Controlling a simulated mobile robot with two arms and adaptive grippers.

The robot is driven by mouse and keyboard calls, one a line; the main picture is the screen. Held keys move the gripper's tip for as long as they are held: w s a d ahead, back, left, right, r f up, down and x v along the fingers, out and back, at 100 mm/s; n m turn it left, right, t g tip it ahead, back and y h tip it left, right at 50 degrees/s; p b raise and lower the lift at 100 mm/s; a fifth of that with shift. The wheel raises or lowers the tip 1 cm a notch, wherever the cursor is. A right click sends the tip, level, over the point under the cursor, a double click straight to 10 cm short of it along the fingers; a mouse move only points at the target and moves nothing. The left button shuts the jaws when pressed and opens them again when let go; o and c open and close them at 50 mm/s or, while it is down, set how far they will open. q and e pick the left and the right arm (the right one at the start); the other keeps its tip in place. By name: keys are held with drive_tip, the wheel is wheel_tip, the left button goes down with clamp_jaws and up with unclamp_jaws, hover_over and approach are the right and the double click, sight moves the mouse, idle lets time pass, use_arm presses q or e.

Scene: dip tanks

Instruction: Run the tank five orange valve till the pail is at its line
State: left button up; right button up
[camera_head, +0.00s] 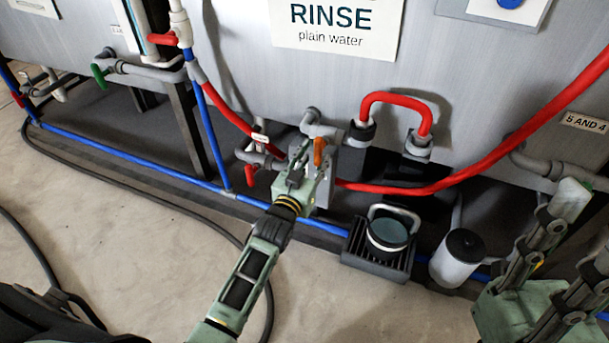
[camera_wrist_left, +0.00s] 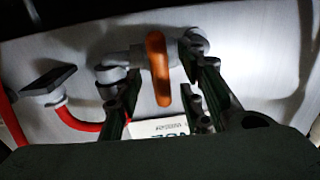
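The orange valve handle (camera_head: 319,152) is on grey piping at the front of the rinse tank. In the left wrist view the orange handle (camera_wrist_left: 157,70) points down between the two fingers of my left gripper (camera_wrist_left: 158,108), with gaps on both sides. That gripper (camera_head: 306,165) is open at the valve in the head view. The pail (camera_head: 388,235) stands upright on a slatted black stand, right of the valve. Its round top looks dark teal; I cannot make out a line or level. My right gripper (camera_head: 580,235) is at the right edge, apparently open and empty.
A red hose (camera_head: 480,170) sags across the tank front, and a blue pipe (camera_head: 140,158) runs low along it. Another red handle (camera_head: 250,175) is left of the valve. A white canister (camera_head: 458,258) stands right of the pail. The floor at front left has loose black cables.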

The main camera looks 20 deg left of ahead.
use_arm(q)
drive_tip(key=s, duration=0.8)
drive_tip(key=shift+s+a, duration=0.15)
drive_tip(key=shift+s, duration=0.15)
